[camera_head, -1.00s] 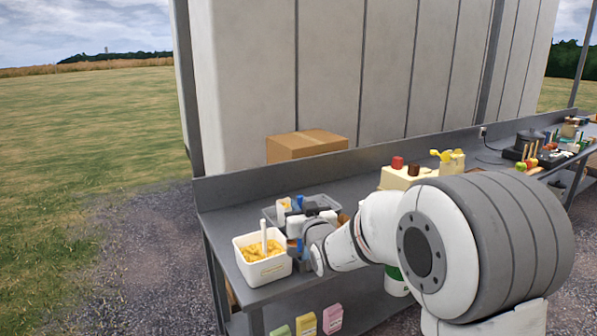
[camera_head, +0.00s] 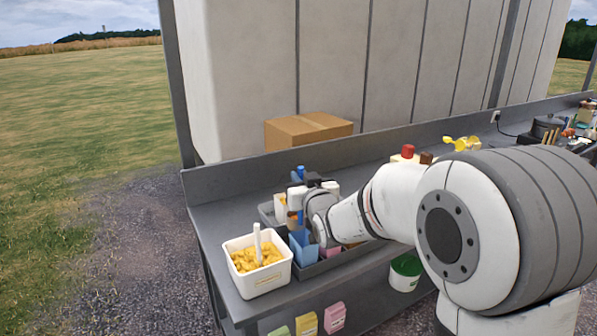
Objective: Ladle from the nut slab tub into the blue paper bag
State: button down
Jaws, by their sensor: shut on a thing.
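A white tub (camera_head: 262,284) of golden, chunky pieces stands at the bench's left front; a white handle (camera_head: 257,243) sticks up from it. Its small label is unreadable. A blue paper bag (camera_head: 303,249) stands right of the tub, in a grey tray (camera_head: 330,262). My gripper (camera_head: 298,203) is above and behind the bag, shut on an upright blue-handled tool (camera_head: 301,172). The tool's lower end and the fingertips are largely hidden by my wrist, so I cannot tell whether it holds anything. The bag's opening is also partly hidden.
A cardboard box (camera_head: 308,129) stands behind the bench's raised back edge. The bench's left end (camera_head: 215,215) is bare.

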jog(key=shift+a+f, duration=0.1)
jog(key=shift+f, duration=0.85)
jog(key=d+f+m+t+h+b, duration=0.4)
jog(key=d+f+m+b, duration=0.8)
jog(key=m+b, duration=0.5)
jog(key=shift+w+d+m+t+h+b, duration=0.3)
jog(key=shift+d+m+t, duration=0.2)
jog(key=shift+m, duration=0.6)
